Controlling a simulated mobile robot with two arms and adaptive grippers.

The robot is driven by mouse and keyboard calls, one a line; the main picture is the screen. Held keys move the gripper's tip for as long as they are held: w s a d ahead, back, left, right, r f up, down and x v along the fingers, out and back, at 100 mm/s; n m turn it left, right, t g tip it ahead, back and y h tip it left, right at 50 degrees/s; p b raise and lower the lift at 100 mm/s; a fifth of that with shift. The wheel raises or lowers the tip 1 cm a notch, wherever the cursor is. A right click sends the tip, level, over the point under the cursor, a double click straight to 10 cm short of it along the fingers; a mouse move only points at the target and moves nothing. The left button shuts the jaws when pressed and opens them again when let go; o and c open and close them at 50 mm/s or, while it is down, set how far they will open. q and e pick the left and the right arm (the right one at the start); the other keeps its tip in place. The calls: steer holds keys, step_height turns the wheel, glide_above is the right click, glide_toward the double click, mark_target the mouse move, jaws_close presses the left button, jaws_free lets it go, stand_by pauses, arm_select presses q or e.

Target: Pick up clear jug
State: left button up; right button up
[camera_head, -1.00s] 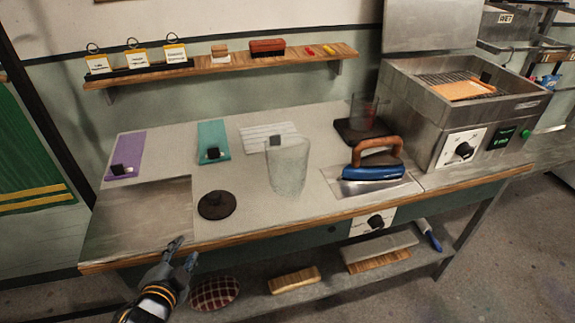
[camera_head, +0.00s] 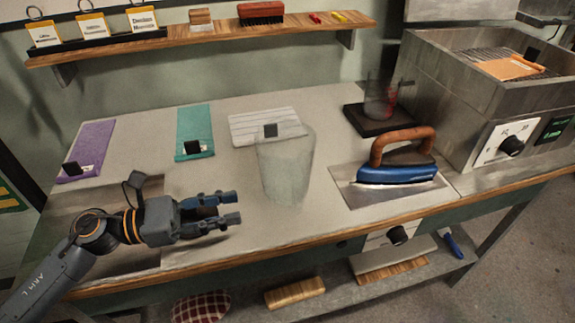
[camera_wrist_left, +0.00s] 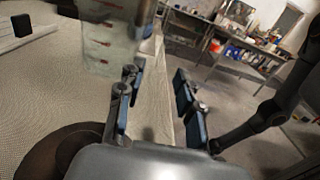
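The clear jug (camera_head: 285,168) stands upright on the worktable, a translucent grey-green vessel. It also shows in the left wrist view (camera_wrist_left: 106,32), where red marks are visible on its side and its upper part is cut off. My left gripper (camera_head: 240,207) is to the left of the jug, low over the table and pointing towards it. Its fingers are apart and empty, with a gap between them and the jug. In the left wrist view (camera_wrist_left: 155,98) the jug appears beyond the left-hand finger. My right gripper is not in view.
A dark round object (camera_wrist_left: 62,150) lies below the left gripper. A blue iron (camera_head: 398,168) stands on a metal plate right of the jug. Behind are a beaker (camera_head: 378,100) on a black base and colored swatches, teal (camera_head: 194,130) and purple (camera_head: 88,148). A shelf (camera_head: 200,38) runs along the wall.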

mark_target(298, 212)
arm_select(q)
steer(key=shift+s+d+r, duration=0.1)
steer(key=shift+s+d, duration=0.1)
steer(key=shift+d, duration=0.05)
steer(key=d, duration=0.1)
steer(key=d+p, duration=0.1)
steer(key=shift+w+d+r+p, duration=0.1)
steer(key=shift+d+r+p, duration=0.2)
steer(key=shift+d+r, duration=0.1)
steer(key=p+x, duration=0.1)
steer(key=x, duration=0.2)
steer(key=shift+w+d+f, duration=0.1)
steer(key=p+x, duration=0.1)
steer(key=x, duration=0.3)
steer(key=p+x, duration=0.2)
steer(key=shift+w+d+r, duration=0.2)
steer(key=shift+d+r, duration=0.05)
steer(key=shift+r, duration=0.05)
steer(key=shift+d+f, duration=0.1)
steer(key=shift+d, duration=0.2)
steer(key=shift+f, duration=0.1)
jaws_close()
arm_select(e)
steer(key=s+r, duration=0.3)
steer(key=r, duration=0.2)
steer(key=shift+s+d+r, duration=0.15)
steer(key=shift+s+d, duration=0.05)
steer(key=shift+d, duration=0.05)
